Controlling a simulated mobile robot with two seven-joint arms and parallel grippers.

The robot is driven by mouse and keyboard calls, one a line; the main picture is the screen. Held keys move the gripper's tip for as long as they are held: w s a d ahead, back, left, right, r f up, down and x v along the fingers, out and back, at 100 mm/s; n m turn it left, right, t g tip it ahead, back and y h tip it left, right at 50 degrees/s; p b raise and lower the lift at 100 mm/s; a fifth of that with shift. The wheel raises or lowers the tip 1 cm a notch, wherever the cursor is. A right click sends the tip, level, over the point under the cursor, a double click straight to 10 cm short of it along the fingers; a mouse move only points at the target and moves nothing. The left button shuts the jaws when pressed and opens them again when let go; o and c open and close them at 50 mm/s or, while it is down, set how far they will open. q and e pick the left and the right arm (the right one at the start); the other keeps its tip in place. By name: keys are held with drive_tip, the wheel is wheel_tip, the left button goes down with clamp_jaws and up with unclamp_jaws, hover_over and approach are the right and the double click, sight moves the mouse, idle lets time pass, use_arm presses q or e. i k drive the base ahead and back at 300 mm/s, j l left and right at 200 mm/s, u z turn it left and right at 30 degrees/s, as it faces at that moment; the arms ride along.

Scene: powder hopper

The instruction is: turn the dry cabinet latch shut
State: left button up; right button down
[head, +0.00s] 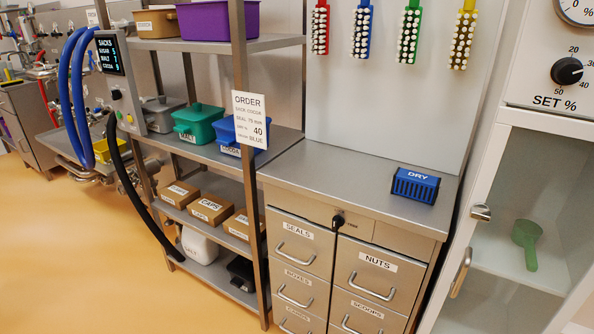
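The dry cabinet (548,120) stands at the right edge of the head view, with a white frame and a glass door. A small metal latch (481,212) sits on the left side of its door frame and appears to lie roughly sideways. A curved metal door handle (461,272) is below the latch. The door looks at or near its frame; I cannot tell whether it is fully closed. A green scoop (527,244) shows through the glass. Neither of my grippers is in view.
A steel drawer unit (330,185) stands left of the cabinet, with a blue DRY block (415,185) on top. A black SET % knob (567,71) is above the door. Brushes (411,32) hang on the wall panel. Open shelving (200,150) and orange floor (90,260) are at left.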

sight(480, 210)
drive_tip(key=z, duration=1.45)
